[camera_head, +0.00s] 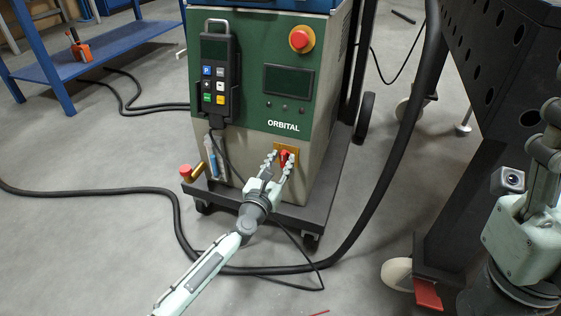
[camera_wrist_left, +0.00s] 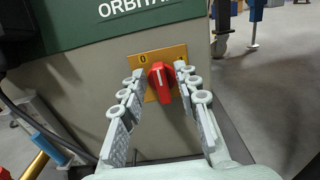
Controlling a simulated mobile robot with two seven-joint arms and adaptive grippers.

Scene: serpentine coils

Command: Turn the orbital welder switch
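The orbital welder (camera_head: 252,150) is a green and beige cabinet on a dark wheeled cart. Its switch (camera_head: 284,158) is a red knob on a yellow plate low on the front, below the ORBITAL label. In the left wrist view the red switch (camera_wrist_left: 160,82) has a white line and points nearly upright, tilted slightly; a "0" shows at the plate's upper left. My left gripper (camera_head: 276,160) is open, its two fingers on either side of the switch with gaps between. My right arm (camera_head: 525,220) shows at the right edge; its gripper is not clearly visible.
A handheld pendant (camera_head: 219,75) hangs on the cabinet's front left. A red emergency button (camera_head: 301,39) is at the upper right. A black perforated table (camera_head: 500,100) stands at right, a blue shelf (camera_head: 95,50) at left. Thick black cables (camera_head: 100,190) cross the floor.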

